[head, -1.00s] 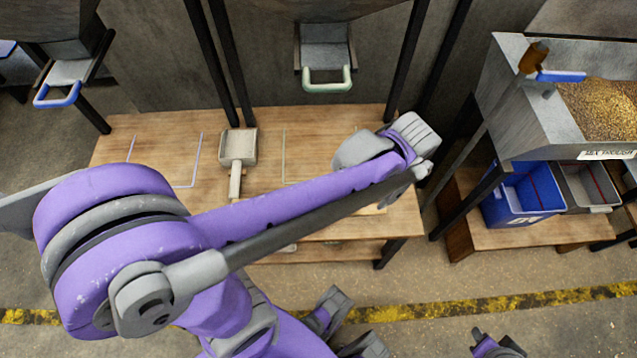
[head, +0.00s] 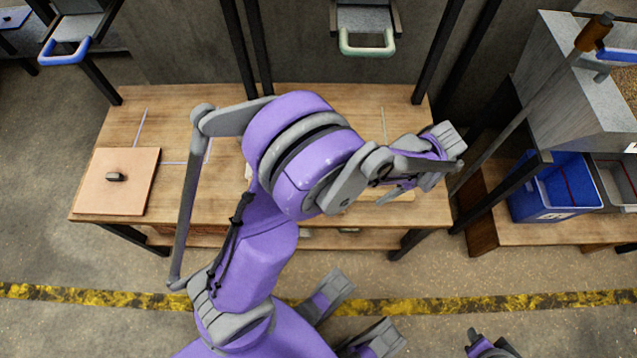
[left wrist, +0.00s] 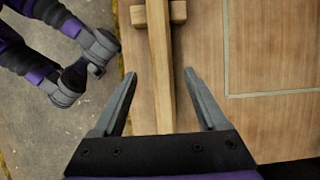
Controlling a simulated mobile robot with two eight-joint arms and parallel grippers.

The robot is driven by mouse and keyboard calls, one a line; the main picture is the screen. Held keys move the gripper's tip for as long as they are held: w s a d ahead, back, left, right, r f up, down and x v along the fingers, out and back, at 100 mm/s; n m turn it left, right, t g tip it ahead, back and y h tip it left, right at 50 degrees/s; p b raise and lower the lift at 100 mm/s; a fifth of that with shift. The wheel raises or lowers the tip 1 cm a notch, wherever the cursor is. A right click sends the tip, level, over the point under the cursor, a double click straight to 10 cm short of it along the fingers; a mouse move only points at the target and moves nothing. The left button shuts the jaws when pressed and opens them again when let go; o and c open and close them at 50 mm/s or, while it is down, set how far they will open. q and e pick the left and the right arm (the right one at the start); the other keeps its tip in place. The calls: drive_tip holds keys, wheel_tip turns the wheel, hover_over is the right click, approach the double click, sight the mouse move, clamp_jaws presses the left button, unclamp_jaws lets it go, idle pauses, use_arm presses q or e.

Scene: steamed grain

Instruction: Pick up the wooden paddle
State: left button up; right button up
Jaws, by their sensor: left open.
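The wooden paddle (left wrist: 160,50) shows in the left wrist view as a long, narrow wooden bar with a small wooden crosspiece under it at the top. My left gripper (left wrist: 160,73) is open, its two fingers on either side of the bar, with a visible gap to each. In the head view the left gripper (head: 394,188) is over the right part of the table, and my arm hides most of the paddle. What appears to be my right gripper (head: 492,346) is at the bottom edge of the head view, cut off; its jaws are unclear.
The wooden table (head: 175,110) carries a square wooden board (head: 100,197) with a dark knob at left. A blue bin (head: 560,190) and a grey bin (head: 618,175) stand at right. Chutes with a blue handle (head: 65,52) and a pale green handle (head: 368,51) hang behind.

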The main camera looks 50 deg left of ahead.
sight(370, 193)
use_arm(q)
drive_tip(key=x, duration=0.3)
drive_tip(key=b+x, duration=0.1)
drive_tip(key=shift+s+a+f, duration=0.15)
drive_tip(key=shift+a+f, duration=0.1)
drive_tip(key=shift+a, duration=0.15)
clamp_jaws()
idle(1.0)
